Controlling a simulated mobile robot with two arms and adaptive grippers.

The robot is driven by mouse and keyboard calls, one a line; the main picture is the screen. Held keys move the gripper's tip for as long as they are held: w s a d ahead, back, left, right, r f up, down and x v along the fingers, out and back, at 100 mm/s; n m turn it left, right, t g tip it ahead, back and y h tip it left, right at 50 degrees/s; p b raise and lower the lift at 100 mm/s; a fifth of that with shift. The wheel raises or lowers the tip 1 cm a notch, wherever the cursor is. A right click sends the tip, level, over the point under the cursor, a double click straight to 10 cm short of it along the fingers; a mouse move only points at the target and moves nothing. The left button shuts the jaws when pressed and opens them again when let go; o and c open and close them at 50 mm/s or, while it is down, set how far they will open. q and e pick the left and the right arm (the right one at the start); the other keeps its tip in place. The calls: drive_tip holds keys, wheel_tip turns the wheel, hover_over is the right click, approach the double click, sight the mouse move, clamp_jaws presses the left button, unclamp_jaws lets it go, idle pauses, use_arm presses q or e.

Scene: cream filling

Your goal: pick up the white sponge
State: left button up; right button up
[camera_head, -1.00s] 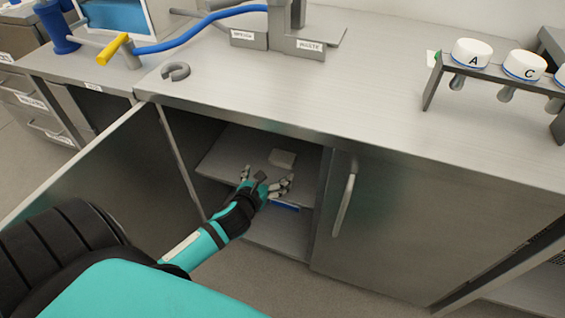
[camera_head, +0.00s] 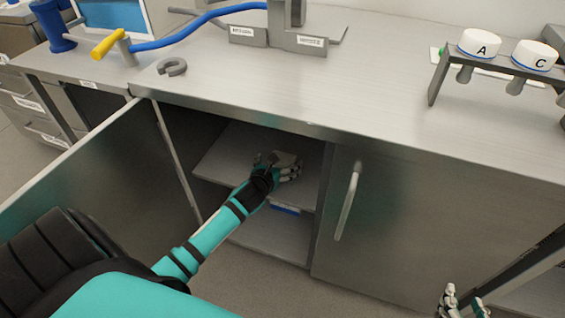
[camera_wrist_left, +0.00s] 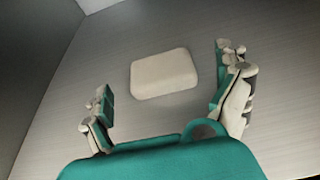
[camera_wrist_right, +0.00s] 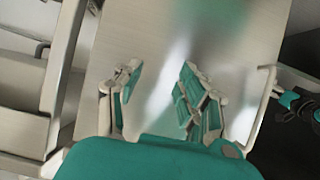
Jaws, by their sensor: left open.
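The white sponge (camera_wrist_left: 163,73) is a pale rounded block lying flat on the cabinet's upper shelf (camera_wrist_left: 100,60) in the left wrist view. My left gripper (camera_wrist_left: 168,95) is open, with its fingers apart on either side just short of the sponge, not touching it. In the head view my left gripper (camera_head: 277,168) reaches into the open cabinet over the shelf and hides most or all of the sponge. My right gripper (camera_wrist_right: 155,85) is open and empty in front of the closed cabinet door. It also shows at the lower right of the head view (camera_head: 461,300).
The open cabinet door (camera_head: 95,175) stands left of my left arm. The closed door (camera_head: 390,225) with its handle (camera_head: 347,202) is to the right. A blue item (camera_head: 286,209) sits below the upper shelf. The steel countertop (camera_head: 330,90) lies above the opening.

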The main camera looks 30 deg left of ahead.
sight(282, 158)
use_arm(q)
drive_tip(key=b+x, duration=0.1)
drive_tip(key=x, duration=0.2)
drive_tip(key=shift+a, duration=0.1)
drive_tip(key=c, duration=0.9)
use_arm(e)
wheel_tip(282, 158, up, 6)
drive_tip(key=w+a+t+y, duration=0.1)
drive_tip(key=w+t, duration=0.1)
drive_tip(key=t, duration=0.1)
drive_tip(key=shift+w+a+t, duration=0.3)
drive_tip(key=shift+w+t, duration=0.1)
